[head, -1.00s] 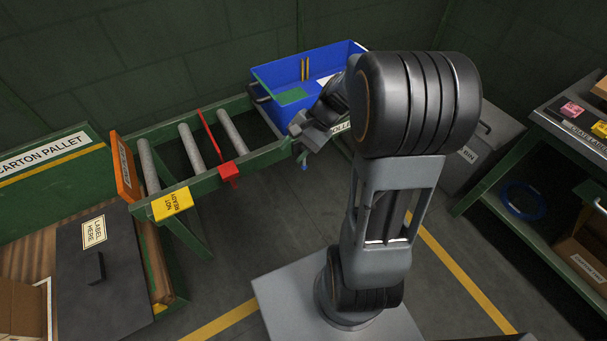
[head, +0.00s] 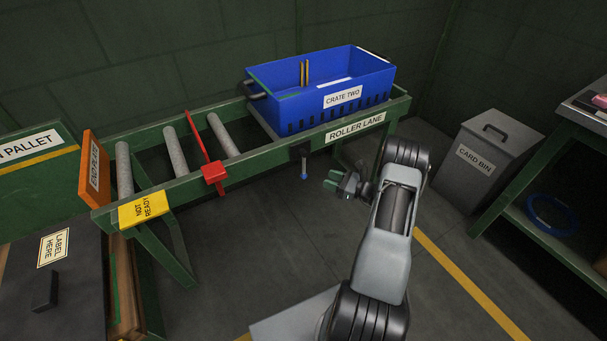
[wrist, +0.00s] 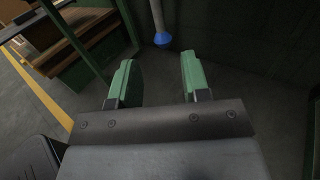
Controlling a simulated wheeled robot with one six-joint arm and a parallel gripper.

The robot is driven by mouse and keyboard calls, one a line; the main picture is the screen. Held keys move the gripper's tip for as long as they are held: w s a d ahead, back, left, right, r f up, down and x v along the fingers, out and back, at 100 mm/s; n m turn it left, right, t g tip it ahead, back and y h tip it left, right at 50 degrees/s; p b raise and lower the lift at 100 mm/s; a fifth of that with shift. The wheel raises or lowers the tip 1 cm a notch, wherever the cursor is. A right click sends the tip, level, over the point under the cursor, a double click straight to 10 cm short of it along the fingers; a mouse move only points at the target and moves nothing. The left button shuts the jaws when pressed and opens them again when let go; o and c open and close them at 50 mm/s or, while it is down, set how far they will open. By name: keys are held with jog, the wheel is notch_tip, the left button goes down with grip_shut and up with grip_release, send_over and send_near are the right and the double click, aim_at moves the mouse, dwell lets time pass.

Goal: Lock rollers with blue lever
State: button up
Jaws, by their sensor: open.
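The blue lever (head: 304,174) hangs below the front rail of the roller lane (head: 270,157), under a dark bracket. In the wrist view its blue knob (wrist: 162,39) sits at the end of a grey rod, beyond and roughly between my fingertips. My gripper (head: 333,181) is open and empty, just right of the lever in the head view and apart from it. Its green fingers also show in the wrist view (wrist: 157,70). Grey rollers (head: 175,150) are exposed in the left part of the lane.
A blue crate labelled CRATE TWO (head: 345,92) sits on the lane's right end. A red stop bar (head: 213,171), a yellow NOT READY tag (head: 144,209) and an orange plate (head: 94,172) are further left. A grey card bin (head: 487,157) stands at right.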

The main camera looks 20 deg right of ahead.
aim_at(304, 173)
jog(key=b+x, duration=0.2)
jog(key=x, duration=0.9)
grip_shut()
jog(key=shift+a, duration=0.15)
